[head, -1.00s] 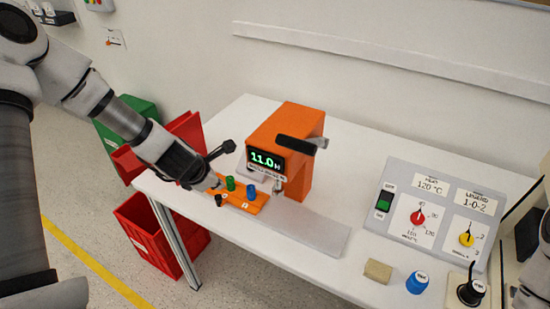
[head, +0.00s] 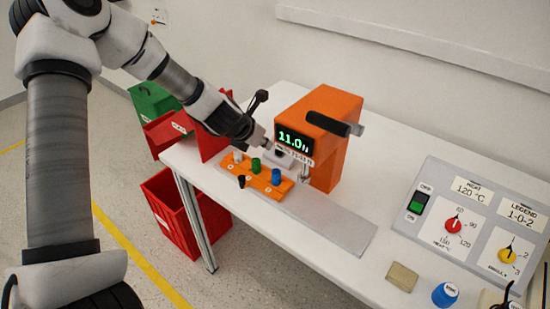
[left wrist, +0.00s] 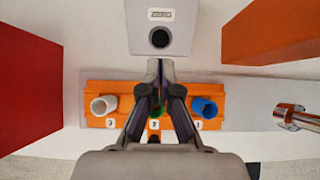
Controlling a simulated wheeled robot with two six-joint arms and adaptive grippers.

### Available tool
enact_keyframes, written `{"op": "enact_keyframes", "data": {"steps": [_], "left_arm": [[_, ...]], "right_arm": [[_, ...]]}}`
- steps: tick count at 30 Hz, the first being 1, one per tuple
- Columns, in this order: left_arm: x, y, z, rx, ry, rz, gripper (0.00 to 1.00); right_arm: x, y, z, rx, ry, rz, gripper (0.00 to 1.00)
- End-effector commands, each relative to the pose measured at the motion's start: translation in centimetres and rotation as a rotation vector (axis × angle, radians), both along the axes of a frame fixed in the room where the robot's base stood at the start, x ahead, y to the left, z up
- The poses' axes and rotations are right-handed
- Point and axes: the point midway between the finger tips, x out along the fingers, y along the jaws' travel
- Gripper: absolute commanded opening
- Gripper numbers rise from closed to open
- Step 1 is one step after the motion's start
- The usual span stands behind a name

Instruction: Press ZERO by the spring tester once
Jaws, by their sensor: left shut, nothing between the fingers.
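The orange spring tester (head: 335,150) stands on the white table, its lit display (head: 294,141) reading 11.0. A small grey box with a dark round button (left wrist: 160,38) and a label too small to read shows in the left wrist view; in the head view the box (head: 284,161) sits below the display. My left gripper (head: 266,147) is shut and empty, beside this box. In the left wrist view its fingertips (left wrist: 160,66) lie just short of the button in the picture; I cannot tell whether they touch the box. My right gripper is out of view.
An orange rack (head: 262,185) holds white, green and blue pieces; a black piece (head: 241,181) is in front. A metal post (left wrist: 300,118) stands right of the rack. A grey switch panel (head: 470,225), tan block (head: 402,277) and blue knob (head: 445,294) are at right.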

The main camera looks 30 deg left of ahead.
Motion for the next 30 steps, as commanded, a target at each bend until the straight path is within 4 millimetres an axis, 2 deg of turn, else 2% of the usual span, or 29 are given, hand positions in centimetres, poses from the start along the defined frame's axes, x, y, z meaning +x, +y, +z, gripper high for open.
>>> {"op": "enact_keyframes", "data": {"steps": [1, 8, 13, 22, 30], "left_arm": [[0.7, -0.1, -1.8, 0.004, 0.002, -0.003, 0.00], [3.5, -0.3, -4.8, 0.003, 0.001, -0.002, 0.00], [4.3, -0.4, -5.4, 0.001, 0.001, -0.002, 0.00], [4.4, -0.4, -5.3, -0.001, 0.001, -0.001, 0.00], [5.5, -0.5, -7.0, 0.000, 0.001, 0.000, 0.00]], "right_arm": [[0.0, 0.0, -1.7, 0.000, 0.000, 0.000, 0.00], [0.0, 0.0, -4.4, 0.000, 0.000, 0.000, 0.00], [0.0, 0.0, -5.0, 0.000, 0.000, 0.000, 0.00], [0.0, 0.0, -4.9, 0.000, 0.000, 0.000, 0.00], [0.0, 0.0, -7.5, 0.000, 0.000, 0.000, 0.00]]}}
